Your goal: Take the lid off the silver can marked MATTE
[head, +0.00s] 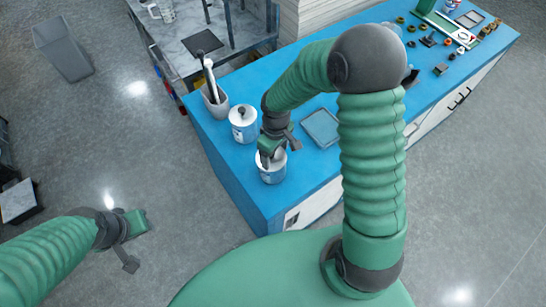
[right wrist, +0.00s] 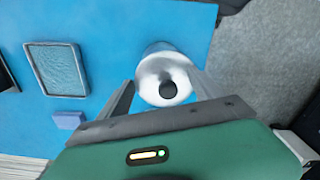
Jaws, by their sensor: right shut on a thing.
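A silver-white can (head: 272,174) stands near the front corner of the blue table. My right gripper (head: 270,158) is right above it and shut on its lid. In the right wrist view the pale round lid (right wrist: 152,92) with a black knob sits between the two fingers. Part of the can (right wrist: 163,48) shows behind it; I cannot tell whether the lid is seated or raised. A second can (head: 243,131) with a dark-knobbed lid stands behind and to the left. Neither marking is readable. My left gripper (head: 134,224) hangs over the floor, its fingers unclear.
A grey holder (head: 215,103) with tools stands beside the second can on the blue table (head: 222,150). A blue-grey tray (head: 321,128) lies right of my right gripper and shows in the wrist view. Small parts lie at the far right end. Floor lies beyond the table's left edge.

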